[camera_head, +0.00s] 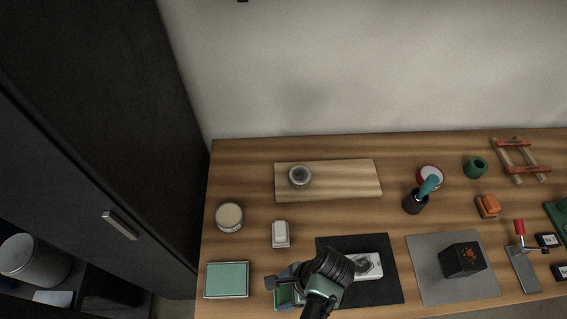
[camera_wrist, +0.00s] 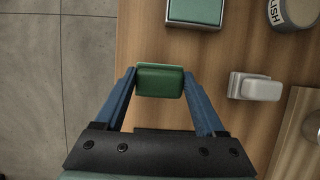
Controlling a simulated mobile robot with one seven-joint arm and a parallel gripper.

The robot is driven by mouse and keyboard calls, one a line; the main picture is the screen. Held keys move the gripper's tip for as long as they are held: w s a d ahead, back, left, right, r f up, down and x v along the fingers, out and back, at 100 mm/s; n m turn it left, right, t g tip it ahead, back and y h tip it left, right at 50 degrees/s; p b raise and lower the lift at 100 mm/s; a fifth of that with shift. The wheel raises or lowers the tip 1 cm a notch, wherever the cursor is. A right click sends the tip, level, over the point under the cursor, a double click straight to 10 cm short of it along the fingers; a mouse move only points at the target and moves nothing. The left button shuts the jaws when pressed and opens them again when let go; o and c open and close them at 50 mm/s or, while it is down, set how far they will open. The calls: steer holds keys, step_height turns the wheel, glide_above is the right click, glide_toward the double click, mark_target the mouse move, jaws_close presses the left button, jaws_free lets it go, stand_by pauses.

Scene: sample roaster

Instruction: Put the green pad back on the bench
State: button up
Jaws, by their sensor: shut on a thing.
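The green pad (camera_wrist: 160,81), a small dark green block, is between the two blue fingers of my gripper (camera_wrist: 159,84) in the wrist view. The gripper is shut on it. In the head view the pad (camera_head: 284,296) is partly hidden by my gripper (camera_head: 288,283) near the front edge of the wooden bench (camera_head: 240,255). The pad is over the bench; I cannot tell whether it touches the wood.
A flat box with a light green top (camera_head: 227,279) lies at the bench's front left corner. A white block (camera_head: 280,234), a round tin (camera_head: 229,216) and a black mat (camera_head: 390,289) are near. Bare wood shows between the box and my gripper.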

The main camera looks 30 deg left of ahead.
mark_target(288, 292)
steer(key=shift+f, duration=1.5)
steer(key=o, duration=1.4)
steer(key=shift+r, duration=0.1)
